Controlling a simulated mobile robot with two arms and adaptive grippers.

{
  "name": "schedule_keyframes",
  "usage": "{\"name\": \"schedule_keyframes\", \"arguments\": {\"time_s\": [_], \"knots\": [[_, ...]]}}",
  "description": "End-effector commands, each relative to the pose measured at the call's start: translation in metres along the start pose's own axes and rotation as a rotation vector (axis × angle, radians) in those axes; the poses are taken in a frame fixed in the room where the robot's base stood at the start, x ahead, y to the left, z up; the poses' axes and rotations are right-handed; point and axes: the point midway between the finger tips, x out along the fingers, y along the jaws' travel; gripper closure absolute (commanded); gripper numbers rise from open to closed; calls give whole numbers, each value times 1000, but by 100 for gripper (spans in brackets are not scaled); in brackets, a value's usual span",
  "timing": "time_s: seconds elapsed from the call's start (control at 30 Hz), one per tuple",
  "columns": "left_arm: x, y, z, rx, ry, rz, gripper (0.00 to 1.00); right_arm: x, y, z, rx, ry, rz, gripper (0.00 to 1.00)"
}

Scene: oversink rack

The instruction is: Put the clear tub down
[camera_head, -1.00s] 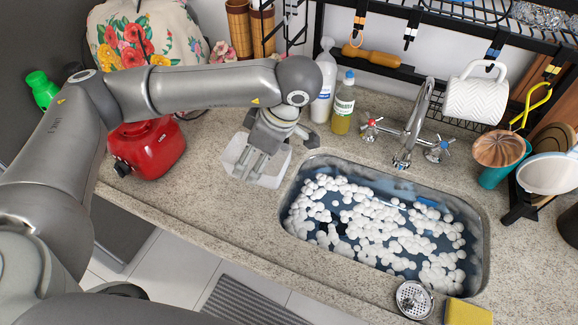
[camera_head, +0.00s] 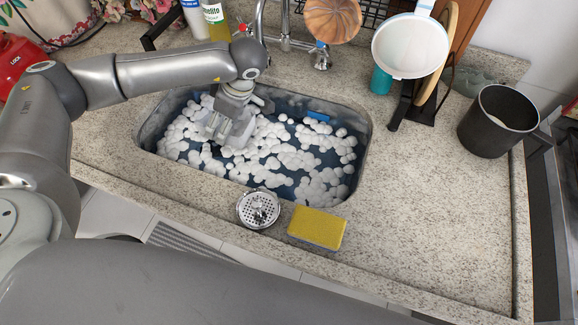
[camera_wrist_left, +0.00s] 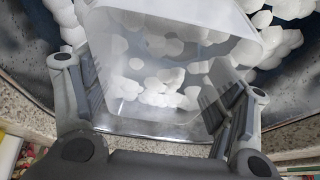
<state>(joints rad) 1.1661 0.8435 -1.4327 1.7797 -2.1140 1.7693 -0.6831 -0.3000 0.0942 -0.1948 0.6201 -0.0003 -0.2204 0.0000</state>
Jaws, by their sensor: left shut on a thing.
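The clear tub (camera_wrist_left: 165,118) is a see-through box with a pale rim, and white foam shows through it in the left wrist view. My left gripper (camera_head: 215,128) is shut on it, with a finger on each side. In the head view the tub (camera_head: 241,132) is hard to make out, mostly hidden by the gripper and lost against the foam. It is over the left part of the sink (camera_head: 362,135). I cannot tell whether it touches the foam or water. My right gripper is not in view.
The sink holds dark water and clumps of white foam. A yellow sponge (camera_head: 316,228) and a metal strainer (camera_head: 258,209) lie on the counter at its front edge. A faucet (camera_head: 286,32) stands behind. The counter (camera_head: 425,210) right of the sink is clear up to a dark bin (camera_head: 497,122).

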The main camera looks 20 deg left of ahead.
Motion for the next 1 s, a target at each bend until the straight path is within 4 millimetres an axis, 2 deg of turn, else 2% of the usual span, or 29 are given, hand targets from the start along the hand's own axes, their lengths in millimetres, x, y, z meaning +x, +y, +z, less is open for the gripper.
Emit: {"name": "schedule_keyframes", "arguments": {"time_s": [0.07,0.17,0.4,0.6,0.83,1.0], "knots": [[3,0,3,1,1,0,45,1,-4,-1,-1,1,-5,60],[-4,1,17,6,1,1,45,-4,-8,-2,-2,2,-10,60],[-30,0,76,8,-1,2,45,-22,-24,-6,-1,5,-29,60],[-50,0,124,6,0,1,45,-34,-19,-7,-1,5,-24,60],[-67,0,167,3,1,0,45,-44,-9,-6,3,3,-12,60],[-40,-1,175,1,3,-4,45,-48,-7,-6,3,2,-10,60]]}}
